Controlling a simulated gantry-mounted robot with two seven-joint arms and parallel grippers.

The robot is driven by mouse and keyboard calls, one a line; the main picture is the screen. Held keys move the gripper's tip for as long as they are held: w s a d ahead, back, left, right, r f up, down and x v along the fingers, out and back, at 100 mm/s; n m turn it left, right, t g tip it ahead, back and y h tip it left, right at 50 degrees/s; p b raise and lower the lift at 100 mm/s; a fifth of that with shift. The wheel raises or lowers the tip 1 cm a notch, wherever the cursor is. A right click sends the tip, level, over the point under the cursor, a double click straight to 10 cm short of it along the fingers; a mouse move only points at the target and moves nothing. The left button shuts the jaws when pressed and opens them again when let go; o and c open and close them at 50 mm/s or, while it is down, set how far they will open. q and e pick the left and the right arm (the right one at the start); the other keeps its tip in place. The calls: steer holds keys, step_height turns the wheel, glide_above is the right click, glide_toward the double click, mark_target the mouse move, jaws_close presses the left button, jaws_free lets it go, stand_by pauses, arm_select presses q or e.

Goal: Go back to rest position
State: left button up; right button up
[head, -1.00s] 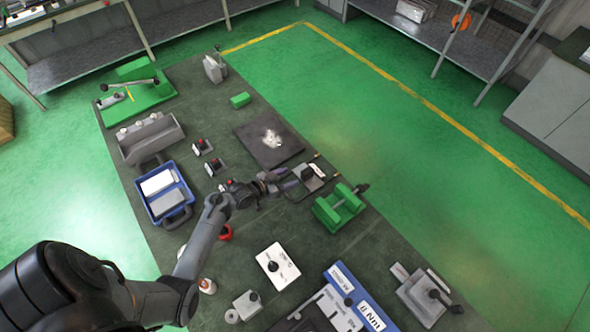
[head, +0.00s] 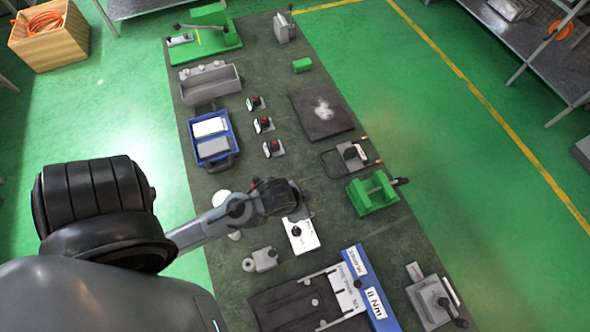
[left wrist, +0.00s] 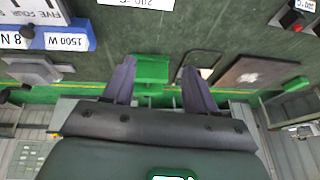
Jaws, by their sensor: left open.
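My left gripper (head: 300,208) hangs over the workbench beside the white card with a black knob (head: 302,235), partly covering it. In the left wrist view its two fingers (left wrist: 158,80) are spread apart with nothing between them. The heating element (head: 335,160), a thin dark loop with a small grey block, lies on the bench beyond the gripper and apart from it. The green fixture (head: 372,193) stands next to it; the fixture also shows beyond the fingers in the left wrist view (left wrist: 152,72). My right gripper is in neither view.
The dark square plate (head: 322,112) lies farther back. Several red-knobbed switches (head: 264,125) stand left of it. A blue case (head: 212,138) and a grey tray (head: 210,87) sit at the bench's left edge. A blue-edged labelled panel (head: 370,290) and a grey clamp (head: 435,302) are in front.

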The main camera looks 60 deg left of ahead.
arm_select(q)
steer(key=shift+g, duration=0.6)
steer(key=s+d+r, duration=0.1)
steer(key=s+r, duration=0.1)
steer(key=s, duration=0.1)
steer(key=s+d, duration=0.1)
steer(key=shift+s+d+r, duration=0.25)
steer(key=shift+d+r, duration=0.05)
steer(key=shift+r, duration=0.1)
steer(key=shift+r, duration=0.1)
step_height(320, 180, up, 10)
steer(key=p, duration=1)
